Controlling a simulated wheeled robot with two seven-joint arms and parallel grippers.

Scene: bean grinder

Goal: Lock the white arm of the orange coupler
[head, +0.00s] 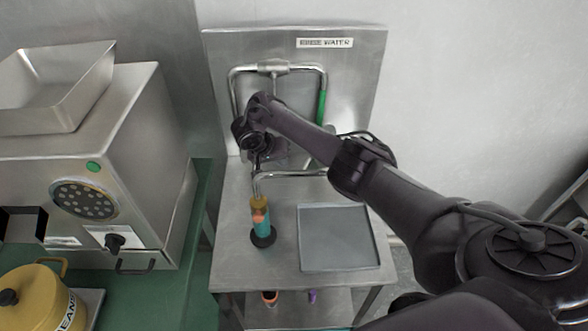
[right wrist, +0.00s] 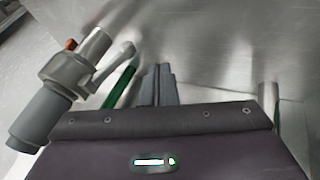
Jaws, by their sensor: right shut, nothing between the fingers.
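The orange coupler (head: 260,203) sits at the lower end of the metal pipe, above a teal cylinder with a black base. No white arm can be made out on it in the head view. My right gripper (head: 257,160) is above the coupler, in front of the pipes, and its fingertips are hard to see there. In the right wrist view my right gripper (right wrist: 160,72) is shut and empty. Left of it, a metal fitting (right wrist: 68,72) has a pale lever (right wrist: 115,65) and a small orange-brown part. The fingers are apart from the lever. My left gripper is out of view.
A steel back panel labelled WATER (head: 355,55) carries bent pipes with a green sleeve (head: 321,106). A grey tray (head: 338,237) lies right of the coupler on the steel table. A steel machine (head: 120,140) and a yellow pot (head: 35,298) stand at the left.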

